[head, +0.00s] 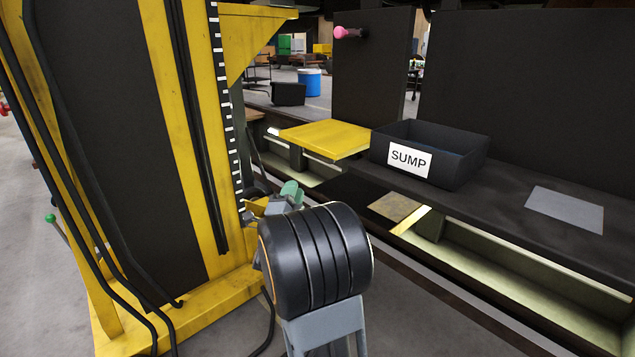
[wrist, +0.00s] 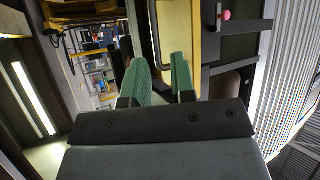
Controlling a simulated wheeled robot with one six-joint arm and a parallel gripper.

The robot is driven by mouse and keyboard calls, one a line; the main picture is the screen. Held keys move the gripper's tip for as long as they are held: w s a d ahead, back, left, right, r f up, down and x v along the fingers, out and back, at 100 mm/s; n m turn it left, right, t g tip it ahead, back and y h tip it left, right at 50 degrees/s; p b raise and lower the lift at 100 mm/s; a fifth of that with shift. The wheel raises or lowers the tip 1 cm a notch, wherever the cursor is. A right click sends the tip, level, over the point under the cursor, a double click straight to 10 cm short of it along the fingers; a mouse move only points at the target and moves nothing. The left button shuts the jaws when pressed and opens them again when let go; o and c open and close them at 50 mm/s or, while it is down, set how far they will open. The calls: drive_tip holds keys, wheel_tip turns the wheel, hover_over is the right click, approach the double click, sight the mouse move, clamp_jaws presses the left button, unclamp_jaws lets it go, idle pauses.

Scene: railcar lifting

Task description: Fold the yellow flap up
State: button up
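The yellow flap (head: 325,138) lies flat, level with the dark shelf, to the left of the sump bin in the head view. In the wrist view the yellow flap (wrist: 176,28) runs down from the top edge, beyond the fingertips. My gripper (head: 291,192) is below and in front of the flap in the head view, apart from it in the picture. In the wrist view my gripper (wrist: 162,75) shows two green fingers with a gap between them. I see nothing held in it. The flap's underside and hinge are hard to make out.
A black bin labelled SUMP (head: 425,155) stands on the dark shelf (head: 510,205) right beside the flap. A yellow lifting column (head: 185,120) stands close on the left. A pink-knobbed handle (head: 349,32) sticks out of a dark panel behind. A grey plate (head: 566,209) lies on the shelf.

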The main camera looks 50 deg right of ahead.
sight(318, 157)
drive_tip(key=w+d+r, duration=0.1)
drive_tip(key=d, duration=0.3)
drive_tip(key=d+r+m+g+h, duration=0.1)
drive_tip(key=d+r, duration=0.1)
drive_tip(key=d, duration=0.2)
drive_tip(key=w+d+r+m+g+h, duration=0.1)
drive_tip(key=d+r, duration=0.1)
drive_tip(key=d, duration=0.2)
drive_tip(key=shift+w+r+b, duration=0.15)
drive_tip(key=shift+w+b, duration=0.15)
drive_tip(key=shift+b, duration=0.05)
clamp_jaws()
